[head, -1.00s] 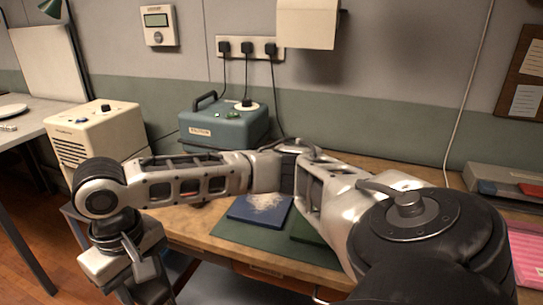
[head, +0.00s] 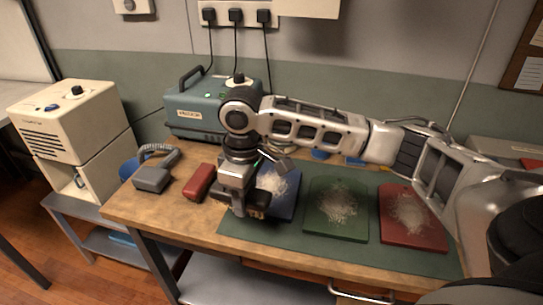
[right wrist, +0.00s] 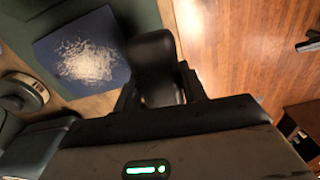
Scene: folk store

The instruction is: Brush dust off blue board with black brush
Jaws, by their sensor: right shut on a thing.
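The blue board (head: 286,205) lies on the green mat (head: 235,234) with a pale patch of dust on it. It also shows in the right wrist view (right wrist: 52,52), with the dust in its middle. My right gripper (head: 240,204) is over the mat's left end, beside the blue board and covering its left part in the head view. It is shut on the black brush (right wrist: 153,62), which shows dark between the fingers in the right wrist view. The brush's bristles cannot be made out. My left gripper is not in view.
A green board (head: 322,228) and a red board (head: 400,232), both dusty, lie to the right. A dark red object (head: 199,182) and a grey device (head: 154,176) sit to the left. A blue-grey machine (head: 195,112) stands behind.

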